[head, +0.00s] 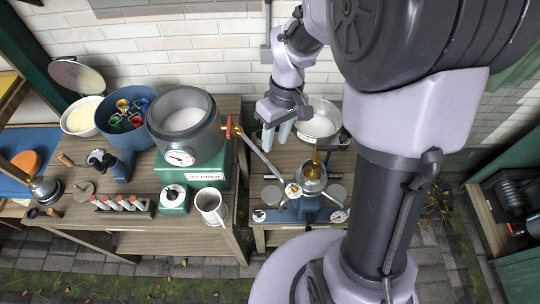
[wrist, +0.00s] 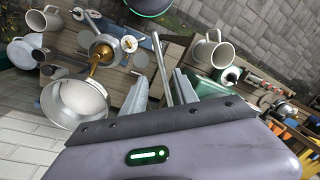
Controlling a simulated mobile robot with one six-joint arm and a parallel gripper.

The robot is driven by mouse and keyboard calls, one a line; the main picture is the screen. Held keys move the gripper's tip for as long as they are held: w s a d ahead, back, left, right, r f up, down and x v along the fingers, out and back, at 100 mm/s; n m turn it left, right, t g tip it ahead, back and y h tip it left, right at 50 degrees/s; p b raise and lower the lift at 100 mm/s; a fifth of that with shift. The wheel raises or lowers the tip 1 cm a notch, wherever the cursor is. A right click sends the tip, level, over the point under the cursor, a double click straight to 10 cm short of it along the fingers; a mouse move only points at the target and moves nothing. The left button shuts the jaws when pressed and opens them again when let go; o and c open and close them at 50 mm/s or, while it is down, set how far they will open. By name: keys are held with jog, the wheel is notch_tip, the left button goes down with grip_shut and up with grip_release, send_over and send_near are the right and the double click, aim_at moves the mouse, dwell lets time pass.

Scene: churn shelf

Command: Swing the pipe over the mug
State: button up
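The grey pipe (head: 264,158) runs from the red-handled valve (head: 229,128) on the large pot down to the right, its lower end near the small blue machine. The pale mug (head: 212,207) stands upright at the wooden bench's front right, left of the pipe's lower end. It also shows in the wrist view (wrist: 206,50). My gripper (head: 277,135) points down close to the pipe. In the wrist view the pipe (wrist: 161,65) appears between my spread fingers (wrist: 165,93), with gaps beside it; I cannot tell its exact depth.
The large grey pot (head: 184,125) with a gauge stands on a green base (head: 206,175). A blue machine (head: 305,209) with a brass part (head: 316,163) stands on a lower bench to the right. A rack of small jars (head: 122,203) stands left.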

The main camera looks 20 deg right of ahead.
aim_at(270, 164)
jog(key=f, duration=0.3)
jog(key=a+f+b, duration=0.1)
jog(key=f, duration=0.1)
jog(key=f+b, duration=0.1)
jog(key=f, duration=0.2)
jog(key=shift+s+a+f, duration=0.25)
jog(key=shift+s+f, duration=0.05)
grip_shut()
dwell(0.8)
